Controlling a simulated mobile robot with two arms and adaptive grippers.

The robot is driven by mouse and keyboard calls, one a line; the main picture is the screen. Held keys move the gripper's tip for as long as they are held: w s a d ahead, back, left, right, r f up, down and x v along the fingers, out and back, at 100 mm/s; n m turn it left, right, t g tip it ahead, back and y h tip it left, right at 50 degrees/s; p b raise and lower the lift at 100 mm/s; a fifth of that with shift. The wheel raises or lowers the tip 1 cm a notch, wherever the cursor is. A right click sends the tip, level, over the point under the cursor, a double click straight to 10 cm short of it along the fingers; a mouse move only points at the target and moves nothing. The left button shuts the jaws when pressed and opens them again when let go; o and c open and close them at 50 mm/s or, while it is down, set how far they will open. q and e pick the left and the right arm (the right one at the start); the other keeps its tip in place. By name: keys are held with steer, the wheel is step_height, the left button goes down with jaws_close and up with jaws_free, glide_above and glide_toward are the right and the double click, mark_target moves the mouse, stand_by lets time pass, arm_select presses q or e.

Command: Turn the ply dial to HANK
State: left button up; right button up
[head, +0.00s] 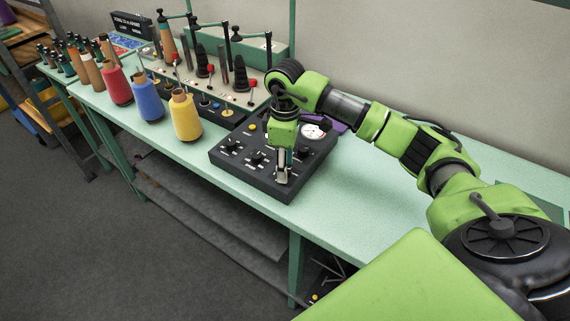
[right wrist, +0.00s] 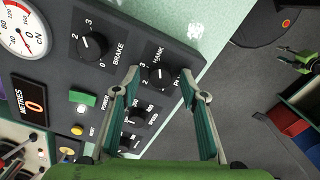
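The ply dial (right wrist: 160,75) is a black knob on the dark control panel (head: 228,160). In the right wrist view, HANK is printed above it, numbers run down its left side, and a partly covered label is at its lower right. I cannot tell clearly where its pointer aims. My right gripper (right wrist: 162,95) is open, with one finger on each side of the dial and visible gaps to the knob. In the head view this gripper (head: 282,180) points down over the panel's near right part and hides the dial.
The brake dial (right wrist: 92,45), speed dial (right wrist: 135,116) and green power button (right wrist: 83,97) are close by on the panel. Yellow (head: 185,115), blue (head: 148,98) and red (head: 117,85) yarn cones stand left on the bench. The bench right of the panel (head: 370,190) is clear.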

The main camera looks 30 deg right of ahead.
step_height(320, 180, up, 12)
stand_by(0.5)
stand_by(0.4)
